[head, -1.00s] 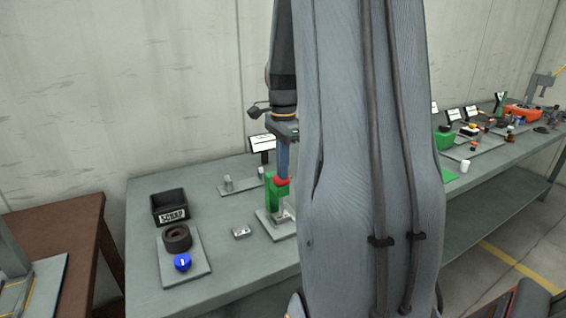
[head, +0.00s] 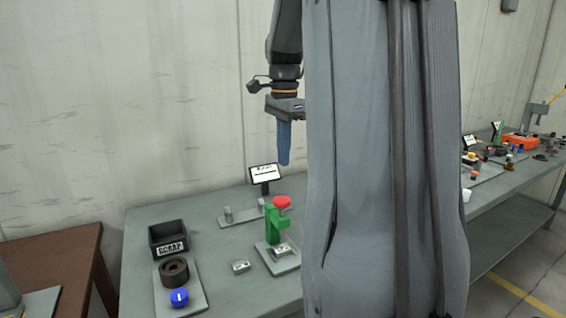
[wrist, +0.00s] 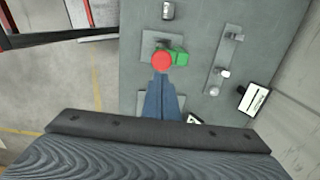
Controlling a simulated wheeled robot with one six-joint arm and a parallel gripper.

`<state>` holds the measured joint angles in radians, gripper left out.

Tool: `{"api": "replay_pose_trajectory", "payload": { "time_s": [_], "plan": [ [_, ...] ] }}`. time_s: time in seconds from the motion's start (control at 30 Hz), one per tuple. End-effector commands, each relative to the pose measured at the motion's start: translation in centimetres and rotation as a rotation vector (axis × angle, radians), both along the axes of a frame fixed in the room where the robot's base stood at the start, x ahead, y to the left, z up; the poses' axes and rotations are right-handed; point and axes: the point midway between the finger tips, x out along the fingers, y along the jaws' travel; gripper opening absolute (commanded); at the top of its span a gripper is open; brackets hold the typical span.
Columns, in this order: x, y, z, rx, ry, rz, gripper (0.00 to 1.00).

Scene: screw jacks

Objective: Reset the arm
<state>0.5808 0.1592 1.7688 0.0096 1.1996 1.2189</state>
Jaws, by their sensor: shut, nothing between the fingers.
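My gripper (head: 284,162) has blue fingers that are shut and empty. In the head view it hangs pointing down, above the green screw jack (head: 274,222) and apart from it. The jack has a red round top (head: 281,202) and stands on a small grey plate (head: 284,262) on the bench. In the wrist view the shut fingers (wrist: 160,80) point at the red top (wrist: 162,61), with the green body (wrist: 181,57) beside it. My arm's large grey link covers the right middle of the head view.
A black SCRAP bin (head: 168,238), a dark ring (head: 174,270) and a blue knob (head: 180,297) are at the bench's left. A small metal block (head: 241,267) lies beside the jack. A sign (head: 264,174) stands behind. More items line the bench at right.

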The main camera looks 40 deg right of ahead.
Motion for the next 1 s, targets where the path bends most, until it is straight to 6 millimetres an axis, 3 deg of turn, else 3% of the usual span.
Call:
{"api": "replay_pose_trajectory", "payload": {
  "time_s": [0.57,0.67,0.8,1.0],
  "plan": [
    [0.2,0.7,-0.6,-0.001,-0.001,0.036,0.00],
    [0.6,3.3,-2.7,-0.006,-0.005,0.172,0.00],
    [0.8,10.0,-8.1,-0.024,-0.019,0.540,0.00],
    [-2.4,20.3,-16.2,-0.065,-0.047,1.162,0.00]
  ]
}}
